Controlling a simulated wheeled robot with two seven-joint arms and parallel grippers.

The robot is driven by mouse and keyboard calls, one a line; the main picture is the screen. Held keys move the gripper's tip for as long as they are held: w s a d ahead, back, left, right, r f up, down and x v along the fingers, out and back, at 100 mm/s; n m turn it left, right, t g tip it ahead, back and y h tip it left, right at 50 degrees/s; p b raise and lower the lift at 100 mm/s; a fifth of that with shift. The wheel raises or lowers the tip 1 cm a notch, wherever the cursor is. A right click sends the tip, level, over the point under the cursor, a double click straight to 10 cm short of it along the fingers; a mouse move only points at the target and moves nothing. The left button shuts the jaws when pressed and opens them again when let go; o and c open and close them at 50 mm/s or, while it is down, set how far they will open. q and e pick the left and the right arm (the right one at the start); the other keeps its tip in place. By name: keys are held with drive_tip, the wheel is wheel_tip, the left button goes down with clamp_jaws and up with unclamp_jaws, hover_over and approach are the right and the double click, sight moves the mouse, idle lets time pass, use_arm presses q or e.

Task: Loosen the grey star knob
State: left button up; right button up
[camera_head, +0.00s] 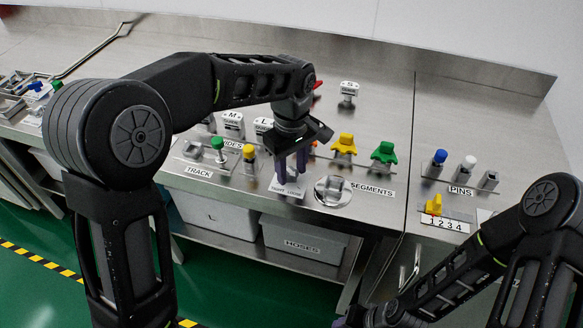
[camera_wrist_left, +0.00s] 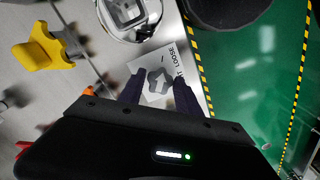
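The grey star knob (camera_wrist_left: 159,81), with a white arrow on top, sits on a pale plate lettered LOOSE in the left wrist view. My left gripper (camera_wrist_left: 160,78) points down at it, with one finger on each side of the knob. The fingers are apart, with small gaps seeming to show beside the knob. In the head view, my left gripper (camera_head: 291,172) stands over the label plate (camera_head: 287,188), and its fingers mostly hide the knob. My right gripper (camera_head: 350,320) is only partly in view at the bottom edge; its fingers cannot be made out.
A round metal fixture (camera_head: 332,191) stands close to the right of the left gripper. Yellow (camera_head: 344,146) and green (camera_head: 383,153) knobs are behind it. A yellow-topped post (camera_head: 249,155) and green-topped post (camera_head: 218,148) stand to the left. The bench's front edge is near.

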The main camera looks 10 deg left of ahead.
sight(292, 173)
use_arm(q)
drive_tip(key=shift+o, duration=1.4)
wheel_tip(292, 173, up, 8)
drive_tip(key=shift+f, duration=0.1)
drive_tip(key=shift+s, duration=0.1)
